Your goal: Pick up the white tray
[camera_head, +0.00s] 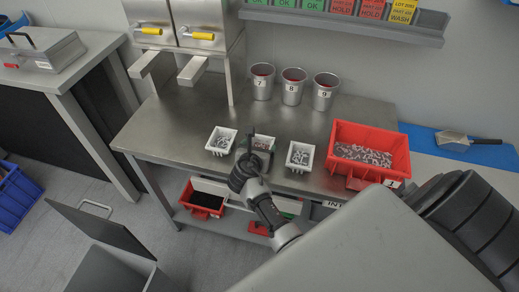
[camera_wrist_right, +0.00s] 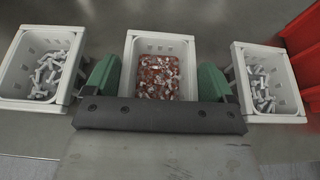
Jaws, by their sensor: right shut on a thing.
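Three small white trays stand in a row on the steel table. The middle white tray (camera_head: 263,137) holds red and white parts; it shows in the right wrist view (camera_wrist_right: 160,35) between my green fingers. My right gripper (camera_head: 256,152) is shut on this tray, one finger at each side, also in the right wrist view (camera_wrist_right: 160,72). The left tray (camera_head: 216,151) and right tray (camera_head: 298,168) hold grey-white parts and stand close beside the fingers. Whether the middle tray touches the table is hard to tell. My left gripper is not in view.
A red bin (camera_head: 372,133) with parts stands right of the trays. Three numbered metal cups (camera_head: 292,88) stand behind them, and a steel dispenser (camera_head: 205,55) stands at the back left. A scoop (camera_head: 455,138) lies at the far right. The table's left part is clear.

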